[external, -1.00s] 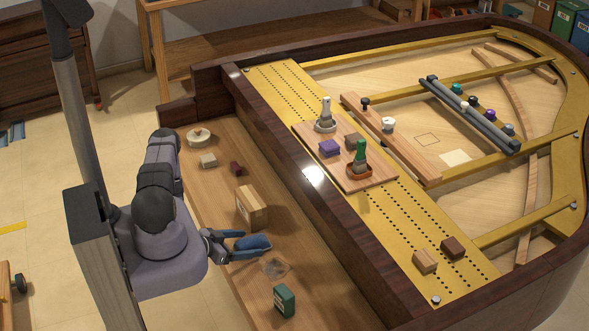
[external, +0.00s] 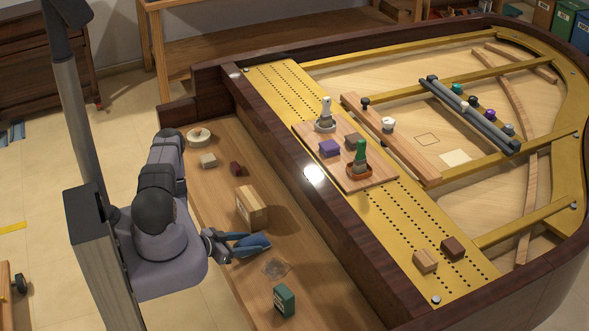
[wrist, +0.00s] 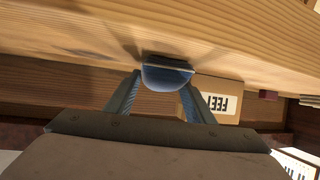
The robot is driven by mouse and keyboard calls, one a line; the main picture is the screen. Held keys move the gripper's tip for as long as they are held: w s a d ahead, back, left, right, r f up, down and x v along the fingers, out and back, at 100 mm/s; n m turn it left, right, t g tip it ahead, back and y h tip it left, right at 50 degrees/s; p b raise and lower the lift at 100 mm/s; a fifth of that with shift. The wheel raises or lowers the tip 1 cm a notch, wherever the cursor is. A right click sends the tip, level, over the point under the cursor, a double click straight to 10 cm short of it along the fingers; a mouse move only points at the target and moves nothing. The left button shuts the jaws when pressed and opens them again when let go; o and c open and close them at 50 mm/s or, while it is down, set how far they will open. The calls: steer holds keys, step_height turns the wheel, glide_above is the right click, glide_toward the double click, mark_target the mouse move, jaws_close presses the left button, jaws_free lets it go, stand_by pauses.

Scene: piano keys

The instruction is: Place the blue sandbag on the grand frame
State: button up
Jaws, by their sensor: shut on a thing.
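The blue sandbag (external: 258,245) is between the fingers of my gripper (external: 246,242), which is shut on it. They are low over the wooden shelf at the near side of the piano. In the wrist view the sandbag (wrist: 165,78) shows between my gripper's two fingertips (wrist: 162,86), close to a wooden surface. I cannot tell whether the bag touches the shelf. The gold grand frame (external: 400,225) lies to the right, beyond a dark wooden rim.
A box (external: 252,207) labelled FEET in the wrist view stands behind my gripper. A green box (external: 285,300) and a dark patch (external: 275,268) are in front. Two blocks (external: 425,261) sit on the frame's near end. A wooden board (external: 372,180) holds tools farther back.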

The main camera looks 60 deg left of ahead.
mark_target(247, 241)
step_height(247, 241, up, 10)
steer(key=p, duration=0.8)
steer(key=w+d+m+h+b, duration=0.1)
steer(key=w+d+m+h, duration=0.5)
steer(key=w+d, duration=0.2)
steer(key=s+d+r+m+g+h+b, duration=0.1)
steer(key=d+r+m+g+h, duration=0.25)
steer(key=d+r, duration=0.55)
steer(key=s+d+r+m+g+h, duration=0.15)
steer(key=d+r+m+h, duration=0.35)
steer(key=d, duration=0.6)
steer(key=w+a+r+n+y, duration=0.1)
steer(key=w+a+n+y, duration=0.1)
steer(key=a, duration=0.5)
steer(key=shift+a, duration=0.15)
steer(key=shift+r, duration=0.1)
